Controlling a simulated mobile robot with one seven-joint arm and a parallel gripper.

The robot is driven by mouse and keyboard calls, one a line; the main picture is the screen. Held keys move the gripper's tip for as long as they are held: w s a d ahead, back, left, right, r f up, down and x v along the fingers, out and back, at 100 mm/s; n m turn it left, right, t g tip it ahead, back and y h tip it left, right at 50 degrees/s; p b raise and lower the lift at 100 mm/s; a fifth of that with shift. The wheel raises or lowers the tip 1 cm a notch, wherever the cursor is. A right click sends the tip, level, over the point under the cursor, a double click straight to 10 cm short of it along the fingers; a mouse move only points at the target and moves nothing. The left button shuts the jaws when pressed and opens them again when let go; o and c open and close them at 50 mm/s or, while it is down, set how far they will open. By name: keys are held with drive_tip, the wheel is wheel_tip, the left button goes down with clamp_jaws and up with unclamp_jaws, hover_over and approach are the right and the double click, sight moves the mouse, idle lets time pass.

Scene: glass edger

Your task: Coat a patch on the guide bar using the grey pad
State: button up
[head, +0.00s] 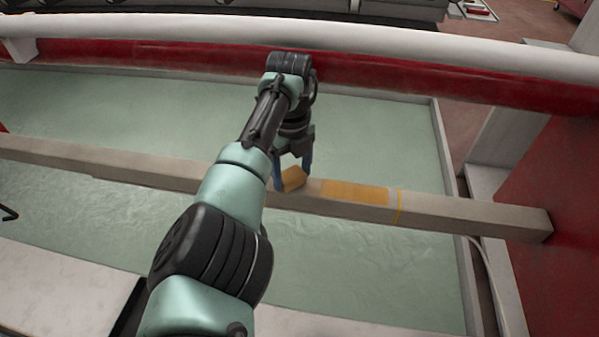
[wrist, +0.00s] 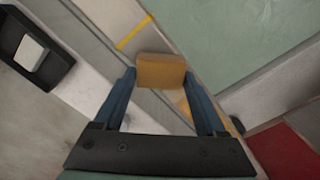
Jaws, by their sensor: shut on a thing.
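My gripper (head: 291,180) has blue fingers and is shut on a tan-orange pad (head: 293,179); no grey shows on it. In the wrist view the pad (wrist: 161,71) sits between the fingertips. The guide bar (head: 460,213) is a long beige beam crossing the picture. A flat orange patch (head: 355,193) lies on its top face, just right of my gripper, with a thin yellow line (head: 399,207) beyond it. The pad is over or on the bar at the patch's left; I cannot tell if it touches. In the wrist view the pad partly hides an orange area (wrist: 183,103).
A pale green glass-like surface (head: 370,130) lies beneath the bar. A red beam with a white rail (head: 420,50) runs across the back, behind my gripper. A red panel (head: 560,200) stands at the right. The bar's right end is free of objects.

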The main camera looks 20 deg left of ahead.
sight(327, 190)
drive_tip(key=shift+s+a+f+b, duration=0.15)
drive_tip(key=shift+a+b, duration=0.1)
drive_tip(key=shift+a, duration=0.3)
drive_tip(key=shift+s+a+r+b, duration=0.1)
drive_tip(key=shift+a+b, duration=0.15)
drive_tip(key=shift+a, duration=0.35)
drive_tip(key=shift+s+a+f+b, duration=0.15)
drive_tip(key=shift+a+b, duration=0.1)
drive_tip(key=shift+a, duration=0.3)
drive_tip(key=shift+r, duration=0.2)
drive_tip(key=shift+w+d+p, duration=0.1)
drive_tip(key=shift+d+p, duration=0.25)
drive_tip(key=shift+p, duration=0.25)
drive_tip(key=shift+w+d+r+p, duration=0.15)
drive_tip(key=shift+d+p, duration=0.25)
drive_tip(key=shift+d, duration=0.2)
drive_tip(key=shift+w+d+p, duration=0.1)
drive_tip(key=shift+d+p, duration=0.25)
drive_tip(key=shift+d, duration=0.2)
drive_tip(key=shift+w+d+f+p, duration=0.1)
drive_tip(key=shift+w+d+p, duration=0.2)
drive_tip(key=shift+d, duration=1)
drive_tip(key=shift+w+d+f+p, duration=0.15)
drive_tip(key=shift+d+p, duration=0.1)
drive_tip(key=shift+d, duration=1.05)
drive_tip(key=shift+w+d+f+p, duration=0.1)
drive_tip(key=shift+w+d+p, duration=0.2)
drive_tip(key=shift+d, duration=1)
